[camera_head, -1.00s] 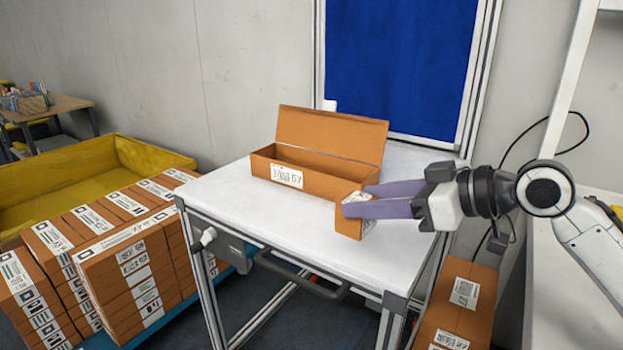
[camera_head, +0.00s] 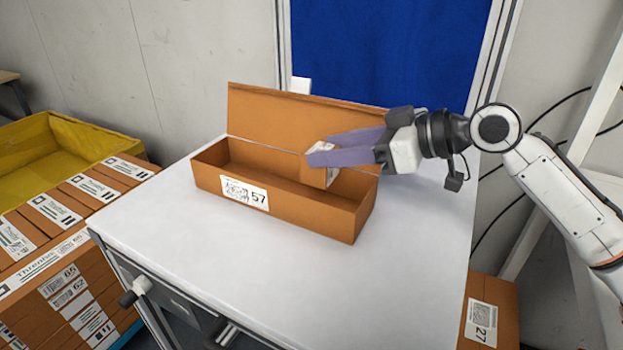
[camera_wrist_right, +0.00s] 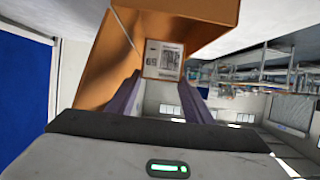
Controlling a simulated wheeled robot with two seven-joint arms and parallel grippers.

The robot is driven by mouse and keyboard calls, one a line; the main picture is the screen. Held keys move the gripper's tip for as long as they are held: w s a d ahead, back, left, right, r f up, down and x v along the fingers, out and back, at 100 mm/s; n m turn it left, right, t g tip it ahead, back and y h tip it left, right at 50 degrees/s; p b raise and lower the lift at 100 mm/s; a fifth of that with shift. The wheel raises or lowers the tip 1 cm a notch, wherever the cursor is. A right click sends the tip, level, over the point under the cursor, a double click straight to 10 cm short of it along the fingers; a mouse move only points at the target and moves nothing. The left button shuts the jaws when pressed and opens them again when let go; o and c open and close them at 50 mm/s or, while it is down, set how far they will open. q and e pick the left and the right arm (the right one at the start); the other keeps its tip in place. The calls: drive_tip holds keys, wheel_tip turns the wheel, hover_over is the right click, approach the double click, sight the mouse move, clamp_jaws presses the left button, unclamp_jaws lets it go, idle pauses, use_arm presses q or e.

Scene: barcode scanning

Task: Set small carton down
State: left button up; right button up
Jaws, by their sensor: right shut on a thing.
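The small carton (camera_head: 316,177) is brown with a white label. My right gripper (camera_head: 322,156) is shut on it, its purple fingers on either side. The small carton is over the right half of the open long box (camera_head: 290,208), in front of its raised lid. Whether its lower end is inside the box or just above it, I cannot tell. The right wrist view shows the label, likely the small carton's (camera_wrist_right: 163,60), between the fingers (camera_wrist_right: 157,98). My left gripper is not in view.
The box stands on a white table (camera_head: 215,265) with clear room in front of it. Stacked labelled cartons (camera_head: 60,285) and a yellow bin (camera_head: 70,150) are at the left. Another carton (camera_head: 488,315) is below the table's right side. A blue panel (camera_head: 390,50) is behind.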

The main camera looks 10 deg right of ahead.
drive_tip(key=f, duration=0.6)
drive_tip(key=shift+s+f, duration=0.15)
drive_tip(key=shift+s, duration=0.05)
drive_tip(key=shift+f, duration=0.25)
drive_tip(key=o, duration=0.9)
drive_tip(key=shift+f, duration=0.1)
drive_tip(key=shift+c, duration=0.2)
